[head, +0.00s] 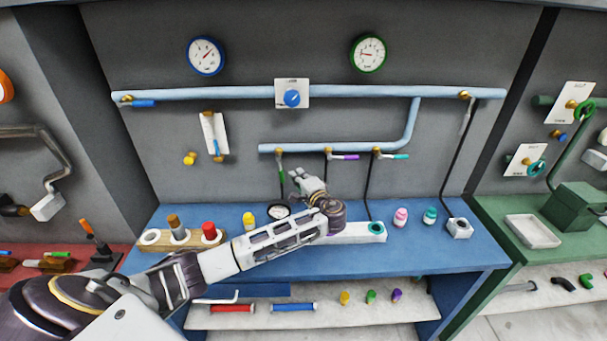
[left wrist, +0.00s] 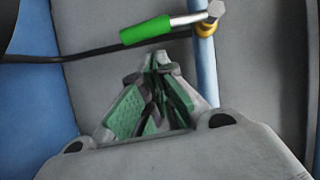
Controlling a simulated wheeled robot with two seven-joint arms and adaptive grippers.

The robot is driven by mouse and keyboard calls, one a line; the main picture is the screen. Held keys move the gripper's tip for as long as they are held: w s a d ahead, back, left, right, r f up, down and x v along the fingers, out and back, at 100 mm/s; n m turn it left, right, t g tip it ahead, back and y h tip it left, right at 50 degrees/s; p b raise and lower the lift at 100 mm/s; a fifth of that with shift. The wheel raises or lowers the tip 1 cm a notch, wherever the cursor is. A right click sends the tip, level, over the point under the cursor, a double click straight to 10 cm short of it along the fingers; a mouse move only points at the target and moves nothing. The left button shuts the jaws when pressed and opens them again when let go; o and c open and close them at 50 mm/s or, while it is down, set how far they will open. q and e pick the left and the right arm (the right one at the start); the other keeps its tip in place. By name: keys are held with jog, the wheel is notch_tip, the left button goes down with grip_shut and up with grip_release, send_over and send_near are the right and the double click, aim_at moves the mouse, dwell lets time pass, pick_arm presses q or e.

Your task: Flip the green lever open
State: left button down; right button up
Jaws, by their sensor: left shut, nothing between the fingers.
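The green lever (head: 281,174) hangs down from a brass valve at the left end of the lower blue pipe (head: 340,148). In the left wrist view the green handle (left wrist: 146,30) stands out crosswise from the pipe (left wrist: 205,70), just beyond my fingertips. My left gripper (head: 296,174) is beside the lever, a little to its right in the head view. Its fingers (left wrist: 158,66) are closed together with nothing between them. I cannot tell whether the fingertips touch the handle. My right gripper is out of view.
A purple lever (head: 344,157) and a teal lever (head: 396,156) lie sideways on the same pipe. Dark hoses hang from the valves. Below is a blue bench (head: 425,255) with colored bottles and a white block (head: 350,236).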

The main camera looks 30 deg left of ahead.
pick_arm(q)
jog(key=shift+s+a, duration=0.3)
jog(key=shift+a, duration=0.05)
jog(key=shift+f, duration=0.1)
jog(key=shift+s+a+f+m+t+y, duration=0.35)
jog(key=shift+s+a+m, duration=0.1)
jog(key=shift+a+m, duration=0.25)
dwell(0.4)
